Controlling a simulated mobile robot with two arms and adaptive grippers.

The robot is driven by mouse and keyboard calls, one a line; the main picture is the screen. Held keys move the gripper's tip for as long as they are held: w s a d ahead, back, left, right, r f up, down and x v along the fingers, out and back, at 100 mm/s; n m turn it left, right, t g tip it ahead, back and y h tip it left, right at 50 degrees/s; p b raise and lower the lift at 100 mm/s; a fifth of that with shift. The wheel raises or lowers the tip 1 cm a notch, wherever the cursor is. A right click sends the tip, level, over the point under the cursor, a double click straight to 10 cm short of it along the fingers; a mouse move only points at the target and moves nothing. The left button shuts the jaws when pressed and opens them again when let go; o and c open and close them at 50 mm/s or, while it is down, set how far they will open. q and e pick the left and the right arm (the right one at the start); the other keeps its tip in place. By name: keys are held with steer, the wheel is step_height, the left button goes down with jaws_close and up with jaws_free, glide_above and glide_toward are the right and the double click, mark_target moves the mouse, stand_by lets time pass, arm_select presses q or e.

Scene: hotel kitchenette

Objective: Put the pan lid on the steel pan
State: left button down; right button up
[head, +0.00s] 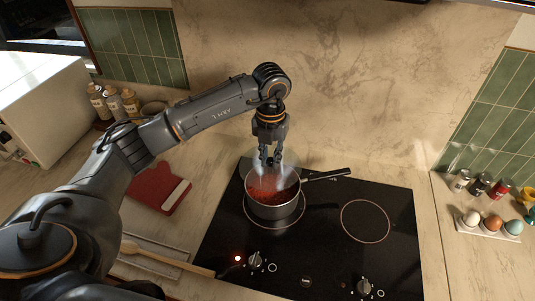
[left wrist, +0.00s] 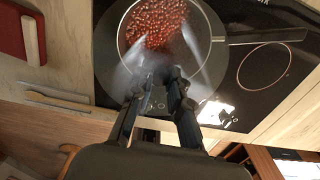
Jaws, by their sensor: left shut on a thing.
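The steel pan (head: 274,211) stands on the left part of the black hob, with red contents inside and its handle pointing right. In the left wrist view the pan handle (left wrist: 262,38) also points right. My left gripper (head: 270,160) is directly above the pan, pointing down. It is shut on the knob of the see-through pan lid (head: 258,174), whose pale reflections show over the pan mouth. The lid also shows in the left wrist view (left wrist: 133,68), overlapping the pan opening. I cannot tell whether the lid touches the rim. My right gripper is not in view.
The hob (head: 345,255) has an empty ring right of the pan. A red board (head: 157,188) and a wooden spoon (head: 165,258) lie left. Eggs in a holder (head: 490,228) and small jars (head: 480,184) stand right. Bottles (head: 113,103) stand at the back left.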

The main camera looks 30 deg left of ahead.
arm_select(q)
steer(key=shift+w+d+f, duration=0.1)
steer(key=shift+w+d, duration=0.2)
steer(key=shift+d, duration=0.1)
steer(key=shift+a+f, duration=0.2)
steer(key=shift+f, duration=0.2)
steer(key=shift+f+b, duration=0.6)
steer(key=shift+f, duration=0.05)
steer(key=shift+f+b, duration=1.25)
steer(key=shift+f, duration=0.55)
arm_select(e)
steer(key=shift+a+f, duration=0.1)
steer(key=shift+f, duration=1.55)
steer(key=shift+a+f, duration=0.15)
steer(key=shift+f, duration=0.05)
arm_select(q)
steer(key=shift+f+b, duration=0.4)
steer(key=shift+b, duration=0.4)
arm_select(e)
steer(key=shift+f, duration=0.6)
